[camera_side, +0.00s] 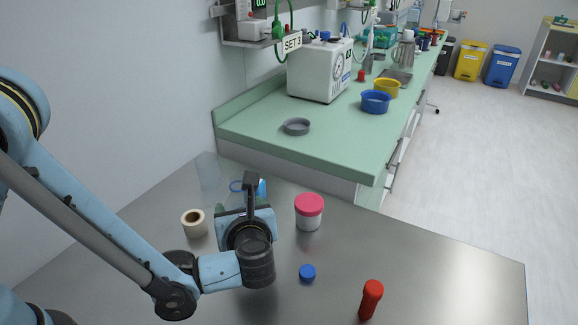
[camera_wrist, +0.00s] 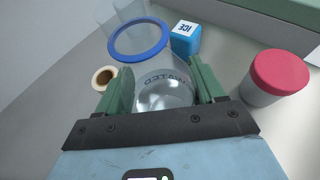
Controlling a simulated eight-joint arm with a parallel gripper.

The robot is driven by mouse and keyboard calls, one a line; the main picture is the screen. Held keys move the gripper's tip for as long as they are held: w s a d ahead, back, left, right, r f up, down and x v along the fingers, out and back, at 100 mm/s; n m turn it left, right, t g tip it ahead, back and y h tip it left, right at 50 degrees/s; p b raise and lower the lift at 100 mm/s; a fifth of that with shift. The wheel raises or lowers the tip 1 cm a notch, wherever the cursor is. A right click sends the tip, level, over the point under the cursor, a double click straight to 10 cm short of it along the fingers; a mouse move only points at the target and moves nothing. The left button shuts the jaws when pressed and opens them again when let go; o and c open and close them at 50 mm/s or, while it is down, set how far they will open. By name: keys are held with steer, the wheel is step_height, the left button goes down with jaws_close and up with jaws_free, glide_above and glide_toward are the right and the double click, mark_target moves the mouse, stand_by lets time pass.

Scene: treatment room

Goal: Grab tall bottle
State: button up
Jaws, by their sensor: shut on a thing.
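Another clear container (camera_side: 208,170) stands behind and to the left, close to the wall.
A blue ICE block (camera_wrist: 185,38) is just beyond the vessel. A pink-lidded jar (camera_side: 309,211) stands to the right, a tape roll (camera_side: 194,223) to the left. A blue cap (camera_side: 307,272) and a red tube (camera_side: 371,299) are nearer the front. The steel table's (camera_side: 450,270) right side is clear.

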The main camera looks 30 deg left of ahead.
mark_target(237, 194)
steer(key=shift+r, duration=1.3)
steer(key=s+d+r, duration=0.5)
steer(key=shift+s+d+r, duration=0.1)
steer(key=shift+s+r, duration=0.25)
steer(key=shift+a+r+v, duration=0.1)
steer(key=shift+r+v, duration=0.05)
steer(key=shift+v, duration=0.95)
steer(key=shift+a+r+v, duration=0.1)
steer(key=shift+r+v, duration=0.05)
steer(key=shift+v, duration=0.95)
steer(key=shift+s, duration=0.1)
steer(key=shift+r, duration=0.2)
